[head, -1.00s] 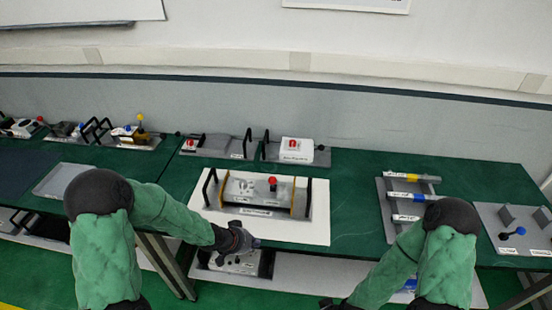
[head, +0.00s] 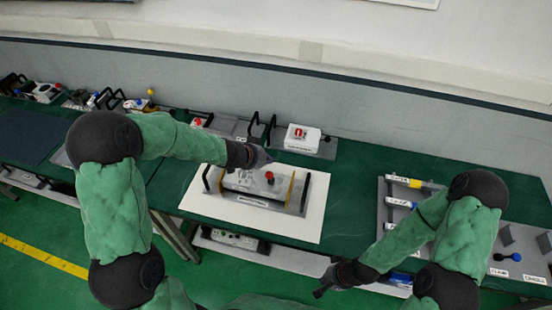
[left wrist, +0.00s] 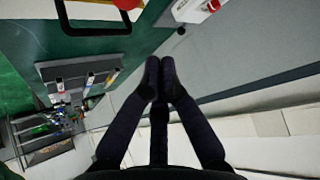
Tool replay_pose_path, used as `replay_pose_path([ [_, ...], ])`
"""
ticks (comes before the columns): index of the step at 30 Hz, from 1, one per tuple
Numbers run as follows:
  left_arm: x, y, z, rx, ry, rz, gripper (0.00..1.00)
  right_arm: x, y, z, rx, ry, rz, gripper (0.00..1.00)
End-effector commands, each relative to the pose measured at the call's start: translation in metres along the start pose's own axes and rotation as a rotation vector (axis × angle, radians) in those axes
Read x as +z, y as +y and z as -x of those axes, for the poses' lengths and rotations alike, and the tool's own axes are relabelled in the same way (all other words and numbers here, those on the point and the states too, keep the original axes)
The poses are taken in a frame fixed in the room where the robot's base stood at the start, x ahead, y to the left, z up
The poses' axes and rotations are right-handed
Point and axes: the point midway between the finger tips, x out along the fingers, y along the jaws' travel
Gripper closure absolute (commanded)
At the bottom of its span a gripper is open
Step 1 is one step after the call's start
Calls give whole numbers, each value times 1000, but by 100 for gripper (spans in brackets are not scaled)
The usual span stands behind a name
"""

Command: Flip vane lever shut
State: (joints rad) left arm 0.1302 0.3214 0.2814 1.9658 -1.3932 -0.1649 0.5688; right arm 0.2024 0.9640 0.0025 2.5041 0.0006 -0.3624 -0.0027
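A grey device with a red-knobbed lever (head: 269,177) sits on a white mat (head: 300,230) in the middle of the green table. It has black handles at its ends. I take this lever to be the vane lever; its label is too small to read. My left gripper (head: 262,158) is above the device's back edge, behind the red knob and apart from it. In the left wrist view its fingers (left wrist: 159,72) are together with nothing between them. A red knob (left wrist: 126,3) is at the top edge there. My right gripper (head: 323,290) hangs low before the table's front edge; its fingers are unclear.
A white box with a red emblem (head: 302,138) stands behind the mat. A grey panel with labelled bars (head: 386,215) lies at the right, partly behind my right arm. Other devices line the back left. A shelf runs below the table.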

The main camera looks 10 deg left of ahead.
Motion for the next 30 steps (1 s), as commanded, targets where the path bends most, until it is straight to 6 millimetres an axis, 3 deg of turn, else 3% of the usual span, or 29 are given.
replay_pose_path([
  [9, 3, 2, -57, 3, -2, -2, 100, -2, 9, -26, 0, 1, 0, 100],
  [17, 2, 1, -95, 2, -1, 0, 100, -2, 14, -38, 0, 1, 0, 100],
  [30, 29, 0, -70, 0, 0, 1, 100, -2, 17, -48, 0, 1, 0, 100],
])
